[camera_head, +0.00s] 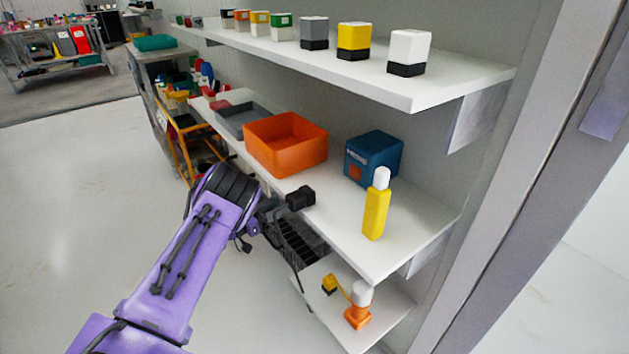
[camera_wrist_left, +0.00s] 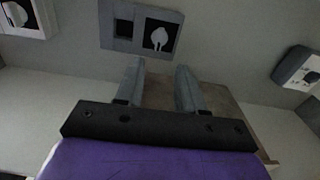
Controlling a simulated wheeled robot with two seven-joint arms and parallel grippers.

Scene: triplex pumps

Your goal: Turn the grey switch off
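In the left wrist view, a grey switch box (camera_wrist_left: 140,31) with a white knob on a black plate is mounted on the grey wall, straight ahead of my left gripper (camera_wrist_left: 160,70). The knob has a round top and a narrower part pointing down. My left gripper's two fingers are apart with nothing between them; the fingertips appear just below the box, and I cannot tell the remaining gap. In the head view my purple left arm reaches toward the lower shelf, and its fingertips are hard to make out. I cannot identify the switch in the head view. My right gripper is not in view.
An orange bin (camera_head: 286,144), a blue box (camera_head: 373,158) and a yellow bottle (camera_head: 376,208) stand on the middle shelf. Small boxes line the upper shelf (camera_head: 450,85). In the wrist view, other switch boxes flank the grey one at left (camera_wrist_left: 22,18) and right (camera_wrist_left: 297,68).

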